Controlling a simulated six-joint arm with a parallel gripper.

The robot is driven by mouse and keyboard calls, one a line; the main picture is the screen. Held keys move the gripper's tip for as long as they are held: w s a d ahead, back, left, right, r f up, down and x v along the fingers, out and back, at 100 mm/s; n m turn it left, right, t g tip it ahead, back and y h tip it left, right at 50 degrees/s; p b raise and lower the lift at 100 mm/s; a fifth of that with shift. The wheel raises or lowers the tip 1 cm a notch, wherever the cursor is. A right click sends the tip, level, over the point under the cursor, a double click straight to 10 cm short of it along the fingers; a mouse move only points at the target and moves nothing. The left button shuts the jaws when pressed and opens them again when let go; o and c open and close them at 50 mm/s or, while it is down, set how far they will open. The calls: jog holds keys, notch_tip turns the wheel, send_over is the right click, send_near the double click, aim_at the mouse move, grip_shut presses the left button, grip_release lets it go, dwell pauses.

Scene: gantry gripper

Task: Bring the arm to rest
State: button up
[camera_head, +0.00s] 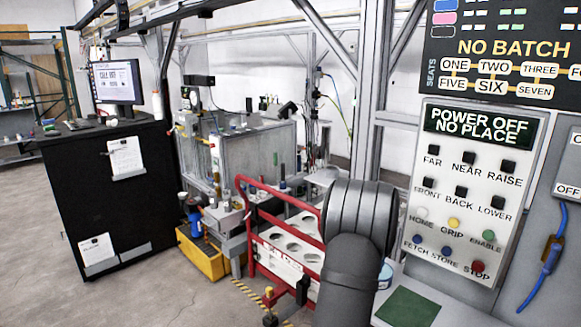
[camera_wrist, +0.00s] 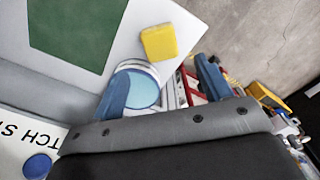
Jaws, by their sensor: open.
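My arm's dark grey links fill the lower middle of the head view, in front of the control panel's left side. My gripper (camera_wrist: 163,86) shows in the wrist view as two blue fingers spread apart, with no object held between them. A round white-rimmed thing with a light blue face (camera_wrist: 143,90) lies beyond the left finger; I cannot tell its distance. The control panel (camera_head: 465,190) has a display (camera_head: 472,127) reading "POWER OFF NO PLACE". Below are several black buttons and coloured ones, including a yellow grip button (camera_head: 453,223) and a red stop button (camera_head: 477,267).
A white surface with a green mat (camera_head: 408,307) lies below the panel. A yellow block (camera_wrist: 158,42) is near its edge. A red-framed rack (camera_head: 290,243) stands left of my arm. A black cabinet (camera_head: 100,195) stands farther left, with open floor before it.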

notch_tip(320, 180, down, 10)
jog(key=shift+r, duration=0.1)
jog(key=r, duration=0.5)
jog(key=shift+s+d+r, duration=0.15)
jog(key=shift+s+d, duration=0.15)
jog(key=s+d+r, duration=0.6)
jog(key=s, duration=0.2)
jog(key=d+f+m, duration=0.1)
jog(key=d+f, duration=0.1)
jog(key=d, duration=0.1)
jog(key=w+d+f+m, duration=0.1)
jog(key=d+f, duration=0.1)
jog(key=d, duration=0.1)
jog(key=d+f+m, duration=0.1)
jog(key=d+f, duration=0.1)
jog(key=d, duration=0.1)
jog(key=shift+w+d, duration=0.15)
jog(key=shift+w, duration=0.1)
jog(key=shift+f, duration=0.7)
jog(key=shift+o, duration=0.4)
